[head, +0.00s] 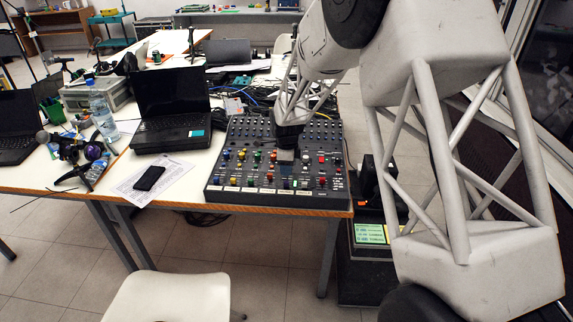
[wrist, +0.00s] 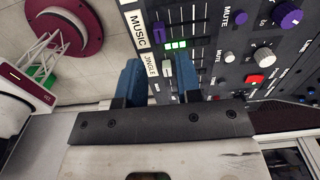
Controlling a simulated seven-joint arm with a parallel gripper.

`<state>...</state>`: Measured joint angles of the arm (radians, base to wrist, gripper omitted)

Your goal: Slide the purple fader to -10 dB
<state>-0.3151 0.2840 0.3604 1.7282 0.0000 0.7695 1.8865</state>
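The mixing console (head: 225,181) lies on the table in the head view, with coloured knobs and a row of faders along its front. My gripper (head: 288,150) is low over the console's front middle part. In the wrist view my gripper (wrist: 158,72) has its two blue fingers apart, close to the panel by the "JINGLE" label (wrist: 151,66). A small pale cap (wrist: 167,68) shows between the fingers, nearer the right one.
A laptop (head: 172,105) and a phone (head: 149,178) on paper lie left of the console. A bottle (head: 102,116) stands farther left. Green lights (wrist: 176,44) and a red button (wrist: 254,79) are near the fingers. A white chair (head: 168,297) stands in front.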

